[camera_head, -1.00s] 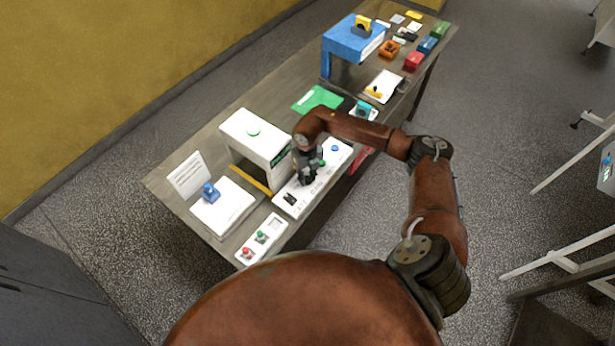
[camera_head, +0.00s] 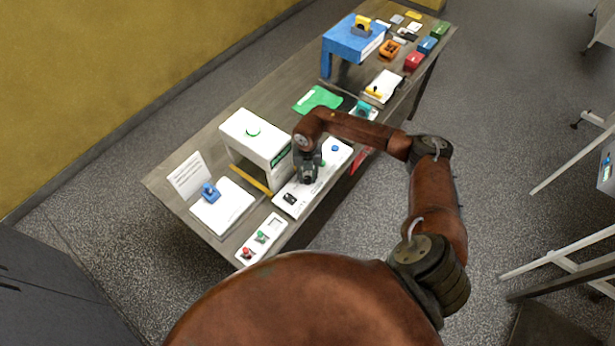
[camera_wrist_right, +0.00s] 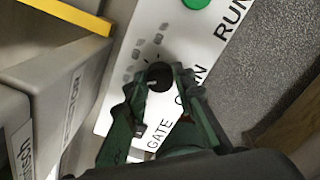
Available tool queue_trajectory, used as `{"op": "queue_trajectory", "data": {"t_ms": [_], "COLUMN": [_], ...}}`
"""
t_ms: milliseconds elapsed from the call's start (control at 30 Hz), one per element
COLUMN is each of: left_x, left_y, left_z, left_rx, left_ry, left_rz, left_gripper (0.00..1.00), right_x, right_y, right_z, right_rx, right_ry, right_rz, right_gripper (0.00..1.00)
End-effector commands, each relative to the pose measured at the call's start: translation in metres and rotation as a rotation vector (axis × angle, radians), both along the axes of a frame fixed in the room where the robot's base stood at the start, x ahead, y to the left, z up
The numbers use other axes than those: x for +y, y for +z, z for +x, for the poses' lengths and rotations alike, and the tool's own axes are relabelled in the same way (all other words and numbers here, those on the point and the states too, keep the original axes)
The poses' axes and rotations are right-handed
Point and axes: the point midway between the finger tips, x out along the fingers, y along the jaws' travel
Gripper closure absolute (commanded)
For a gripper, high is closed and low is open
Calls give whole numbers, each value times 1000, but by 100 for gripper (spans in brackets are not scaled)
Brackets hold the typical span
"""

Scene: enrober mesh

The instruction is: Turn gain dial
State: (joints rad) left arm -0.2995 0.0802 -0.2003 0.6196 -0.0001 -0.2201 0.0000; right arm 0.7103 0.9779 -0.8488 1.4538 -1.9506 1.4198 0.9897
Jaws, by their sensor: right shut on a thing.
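The gain dial (camera_wrist_right: 159,78) is a small dark round knob with a light pointer mark, on a white panel (camera_wrist_right: 130,50). In the right wrist view the label beside it is partly covered by a finger; "GATE" and "RUN" are printed nearby. My right gripper (camera_wrist_right: 156,82) has its two fingers on either side of the dial and is shut on it. In the head view the right gripper (camera_head: 308,176) stands over the middle of the white panel (camera_head: 287,206) and hides the dial there. My left gripper is not in view.
A white machine box (camera_head: 254,142) stands close behind the panel, with a yellow bar (camera_head: 251,179) at its foot. A green button (camera_wrist_right: 195,3) is near the dial. A small panel with red and green knobs (camera_head: 261,237) lies at the table's near end.

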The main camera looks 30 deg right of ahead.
Motion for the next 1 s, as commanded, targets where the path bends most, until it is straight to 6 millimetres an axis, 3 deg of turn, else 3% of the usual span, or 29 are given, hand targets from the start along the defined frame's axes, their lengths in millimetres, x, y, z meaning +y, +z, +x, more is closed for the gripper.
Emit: {"op": "queue_trajectory", "data": {"t_ms": [400,933,967,1000], "left_x": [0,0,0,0], "left_y": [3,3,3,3], "left_z": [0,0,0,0], "left_rx": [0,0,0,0], "left_ry": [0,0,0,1], "left_rz": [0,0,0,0], "left_gripper": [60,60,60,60], "right_x": [-1,-1,-1,-1], "right_y": [1,1,1,1], "right_z": [1,1,1,1], "right_rx": [-3,-3,-3,-3], "right_ry": [-197,-224,-224,-224], "right_rz": [-1,-1,-1,-1], "right_gripper": [100,100,76,73]}}
